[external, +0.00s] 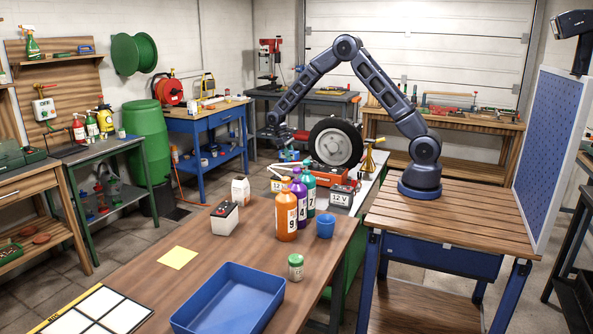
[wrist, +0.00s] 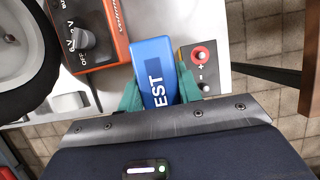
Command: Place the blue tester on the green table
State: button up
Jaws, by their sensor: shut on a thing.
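The blue tester (wrist: 153,65), with "TEST" lettering, sits between the teal fingers of my gripper (wrist: 160,92) in the wrist view. My gripper is shut on it, over a light grey tabletop (wrist: 238,50). In the external view, my gripper (external: 287,148) is low beside the wheel, with the tester (external: 291,156) small and blue at its tip. I cannot tell whether the tester touches the tabletop. A workbench with green legs and a dark grey top (external: 100,148) stands at left. The grey table under the wheel also shows green below its top (external: 345,268).
Bottles (external: 287,215), a blue cup (external: 325,228) and a blue bin (external: 230,296) stand on the brown table. A green barrel (external: 147,145) stands beside the green-legged bench.

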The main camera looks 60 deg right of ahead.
jog(key=shift+w+d+f, duration=0.5)
jog(key=shift+d+f, duration=1.05)
jog(key=shift+f, duration=0.65)
jog(key=shift+w+d+f, duration=0.45)
jog(key=shift+d+f, duration=1.05)
jog(key=shift+f, duration=0.75)
jog(key=shift+w+d+f, duration=0.5)
jog(key=shift+d+f, duration=1.05)
jog(key=shift+f, duration=0.65)
jog(key=shift+f, duration=0.55)
jog(key=o, duration=1.3)
jog(key=shift+c, duration=0.2)
